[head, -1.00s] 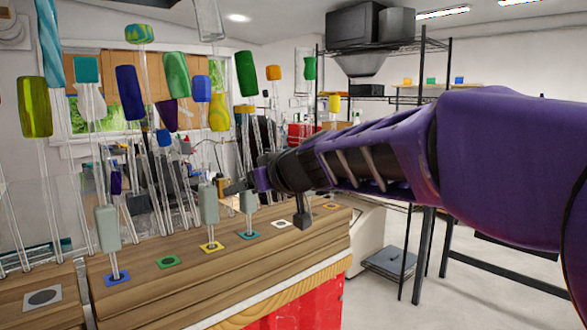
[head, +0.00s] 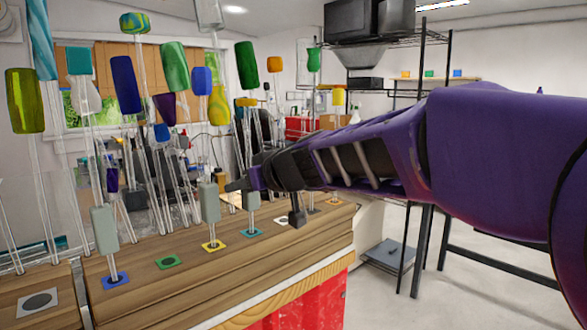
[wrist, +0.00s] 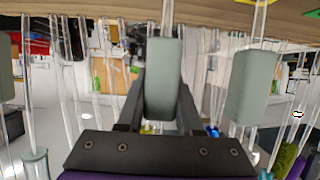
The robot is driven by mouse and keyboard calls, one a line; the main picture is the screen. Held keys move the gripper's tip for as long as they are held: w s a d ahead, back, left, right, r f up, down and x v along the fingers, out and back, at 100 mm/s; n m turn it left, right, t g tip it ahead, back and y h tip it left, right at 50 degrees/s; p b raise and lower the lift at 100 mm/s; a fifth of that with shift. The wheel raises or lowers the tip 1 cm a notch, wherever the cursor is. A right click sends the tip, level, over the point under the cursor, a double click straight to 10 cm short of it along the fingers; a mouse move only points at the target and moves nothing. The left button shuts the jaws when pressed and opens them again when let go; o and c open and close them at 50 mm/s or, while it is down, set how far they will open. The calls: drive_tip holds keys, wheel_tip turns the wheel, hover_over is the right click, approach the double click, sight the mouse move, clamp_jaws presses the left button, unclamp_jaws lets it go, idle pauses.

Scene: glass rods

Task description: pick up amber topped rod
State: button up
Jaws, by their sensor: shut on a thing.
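My gripper (head: 240,185) is shut on the grey-green grip block of a clear rod (head: 252,202). In the wrist view this block (wrist: 163,80) sits between the two dark jaws (wrist: 160,112). The rod's lower end stands at a light-blue-framed square on the wooden bench; I cannot tell whether it is lifted. An amber top (head: 247,102) shows above the gripper in the head view, and an orange top (head: 274,64) is higher to its right. Clutter hides which top belongs to the held rod.
A neighbouring rod's grey-green block (head: 210,202) stands close to the left, over a yellow-framed square; it also shows in the wrist view (wrist: 250,87). Another block (head: 104,230) is farther left. Several coloured-top rods crowd behind the wooden bench (head: 200,272). Open floor lies right.

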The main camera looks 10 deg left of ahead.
clamp_jaws()
drive_tip(key=shift+r, duration=0.1)
